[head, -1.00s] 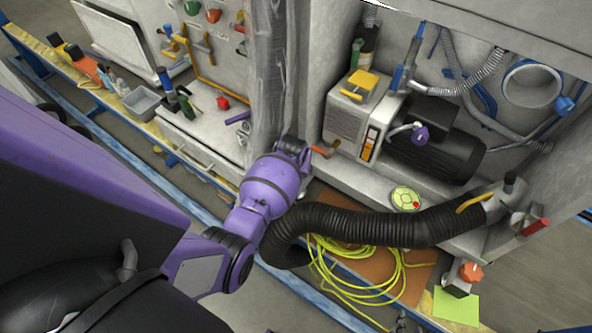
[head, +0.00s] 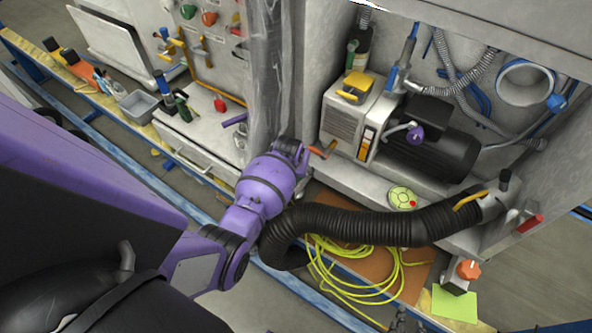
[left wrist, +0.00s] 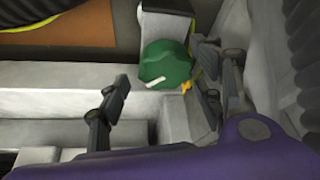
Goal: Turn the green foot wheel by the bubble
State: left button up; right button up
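The green foot wheel (left wrist: 166,64) shows in the left wrist view, beside a pale metal ledge. My left gripper (left wrist: 160,88) has its dark fingers apart. One finger is left of the wheel with a gap, the other close to its right side; contact there is unclear. The round yellow-green bubble level (head: 402,198) lies on the grey base in the head view, with a red dot at its right edge. I cannot make out the green wheel in the head view. A purple arm of mine crosses its middle; I cannot make out the right gripper's fingers.
A black corrugated hose (head: 365,222) arches in front of the base and also borders the left wrist view (left wrist: 304,40). Yellow cable (head: 335,283) lies coiled on a brown board (head: 370,262). An orange foot wheel (head: 468,269) stands by a yellow-green note (head: 455,304).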

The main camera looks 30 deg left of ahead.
pick_arm(q)
jog(key=shift+s+a, duration=0.1)
jog(key=shift+s+r, duration=0.25)
jog(key=shift+r, duration=0.1)
jog(key=v, duration=1.1)
jog(key=shift+w+r, duration=0.1)
jog(key=shift+w, duration=0.05)
